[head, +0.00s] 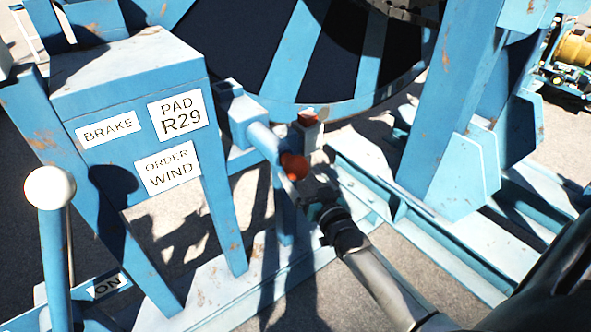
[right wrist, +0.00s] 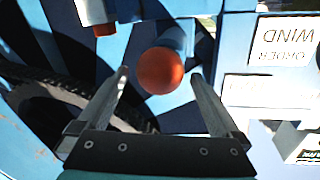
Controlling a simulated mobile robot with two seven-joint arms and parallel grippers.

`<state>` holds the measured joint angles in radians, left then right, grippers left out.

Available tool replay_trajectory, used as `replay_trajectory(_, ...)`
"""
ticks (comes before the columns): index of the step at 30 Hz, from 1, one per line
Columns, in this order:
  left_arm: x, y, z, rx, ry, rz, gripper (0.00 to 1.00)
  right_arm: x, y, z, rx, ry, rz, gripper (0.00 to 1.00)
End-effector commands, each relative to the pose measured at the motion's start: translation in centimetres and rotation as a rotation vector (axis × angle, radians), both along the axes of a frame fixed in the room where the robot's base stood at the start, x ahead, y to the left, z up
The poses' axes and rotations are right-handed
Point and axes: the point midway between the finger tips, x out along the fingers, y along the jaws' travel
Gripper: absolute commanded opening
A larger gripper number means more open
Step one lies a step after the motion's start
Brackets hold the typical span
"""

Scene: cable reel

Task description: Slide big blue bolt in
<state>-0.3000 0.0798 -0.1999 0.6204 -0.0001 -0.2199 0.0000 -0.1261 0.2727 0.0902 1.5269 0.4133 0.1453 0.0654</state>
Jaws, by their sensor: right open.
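The big blue bolt (head: 263,141) is a thick blue bar with an orange-red knob on its near end. It sits at a blue bracket in front of the reel, right of the sign box. In the right wrist view the round orange knob (right wrist: 160,71) shows between and just beyond my fingertips, with the blue bar behind it. My right gripper (head: 308,184) is open and close to the knob, its fingers on either side in the wrist view. I cannot tell whether they touch it. My left gripper is in neither view.
A second orange-red piece (head: 307,118) on a pale block stands just behind the bolt. The large blue reel (head: 290,55) fills the back. A blue box with signs (head: 130,95) and a white-knobbed lever (head: 50,187) stand left. A blue frame post (head: 450,110) rises right.

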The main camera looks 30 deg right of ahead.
Motion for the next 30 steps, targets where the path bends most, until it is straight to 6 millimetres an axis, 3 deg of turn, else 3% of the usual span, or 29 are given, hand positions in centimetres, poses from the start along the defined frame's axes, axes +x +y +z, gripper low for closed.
replay_trajectory(3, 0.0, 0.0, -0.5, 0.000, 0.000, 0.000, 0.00, 1.8, -0.2, 0.0, -0.001, -0.002, 0.001, 1.00)
replay_trajectory(9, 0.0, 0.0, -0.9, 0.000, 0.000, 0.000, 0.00, 3.5, -0.4, -0.1, -0.001, 0.000, 0.000, 1.00)
replay_trajectory(21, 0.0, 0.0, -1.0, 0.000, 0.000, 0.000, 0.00, 4.1, -0.5, 0.0, -0.001, 0.001, 0.000, 1.00)
replay_trajectory(30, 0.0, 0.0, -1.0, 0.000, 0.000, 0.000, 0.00, 4.0, -0.5, 0.0, -0.001, 0.001, 0.000, 0.69)
